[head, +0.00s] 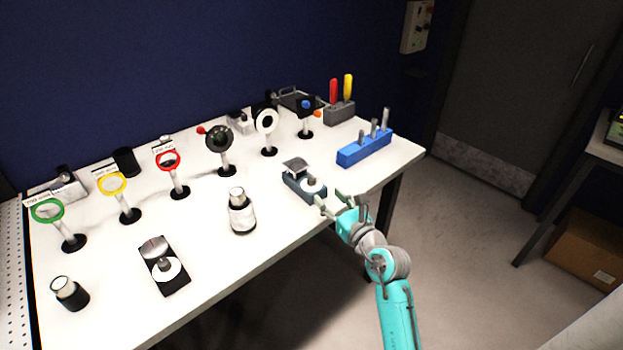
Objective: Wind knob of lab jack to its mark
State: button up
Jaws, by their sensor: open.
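The lab jack (291,184) appears to be the small dark blue-grey device near the front edge of the white table, right of the middle. A small dark plate (296,165) stands raised at its back end. Its knob (312,183) is on a white round dial (316,191) at the end nearer me. The mark on the dial is too small to make out. My gripper (330,203) is open at the table's front edge, just right of and in front of the knob. Its fingers point towards the knob and look empty. I cannot tell whether a finger touches it.
A similar black dial device (164,264) lies further left. Several ring holders on posts (178,180) line the back. The front edge between is clear.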

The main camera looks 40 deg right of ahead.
aim_at(314, 181)
jog(key=w, duration=0.3)
jog(key=w+d, duration=0.1)
jog(key=w, duration=0.6)
jog(key=shift+d, duration=0.35)
jog(key=shift+s, duration=0.1)
grip_shut()
